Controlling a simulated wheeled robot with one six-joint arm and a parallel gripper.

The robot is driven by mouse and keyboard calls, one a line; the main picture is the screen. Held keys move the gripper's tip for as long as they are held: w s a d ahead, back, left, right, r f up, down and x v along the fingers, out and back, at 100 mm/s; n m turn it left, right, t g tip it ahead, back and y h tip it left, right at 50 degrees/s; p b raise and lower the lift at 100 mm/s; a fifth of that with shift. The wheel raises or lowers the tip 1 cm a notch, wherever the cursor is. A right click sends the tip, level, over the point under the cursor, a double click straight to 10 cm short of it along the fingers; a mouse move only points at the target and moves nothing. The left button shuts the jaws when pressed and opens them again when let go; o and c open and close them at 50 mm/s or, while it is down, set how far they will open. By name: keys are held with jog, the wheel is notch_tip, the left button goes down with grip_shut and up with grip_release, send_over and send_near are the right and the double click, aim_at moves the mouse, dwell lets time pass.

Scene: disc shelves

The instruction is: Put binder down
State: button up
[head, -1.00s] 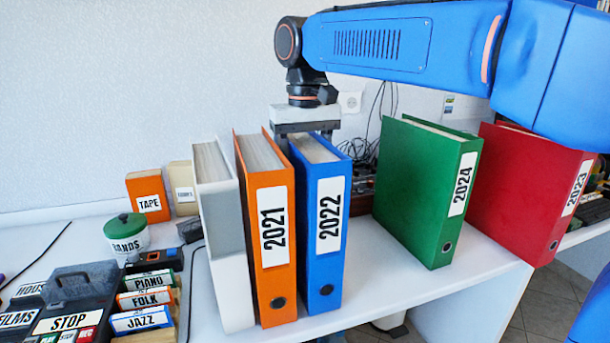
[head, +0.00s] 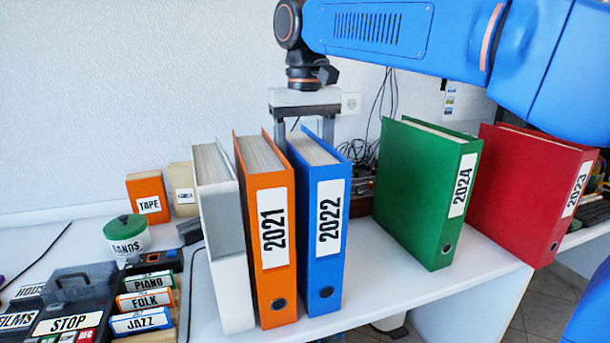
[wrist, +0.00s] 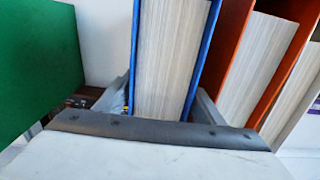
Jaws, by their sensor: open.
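The blue binder labelled 2022 (head: 322,225) stands upright on the white table, close beside the orange binder labelled 2021 (head: 265,230). My gripper (head: 304,128) is open above and behind the top of the blue binder, its two fingers pointing down. In the wrist view the blue binder's page block (wrist: 168,55) lies between the fingers of my gripper (wrist: 165,95), with the orange binder (wrist: 222,50) close by on the right. The lower fingertips are partly hidden behind the binders in the head view.
A white-grey binder (head: 222,245) stands left of the orange one. A green binder 2024 (head: 425,195) and a red binder 2023 (head: 525,195) stand to the right, with bare table (head: 375,265) between blue and green. Cables hang behind.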

notch_tip(320, 180, up, 9)
jog(key=shift+f, duration=0.1)
dwell(0.5)
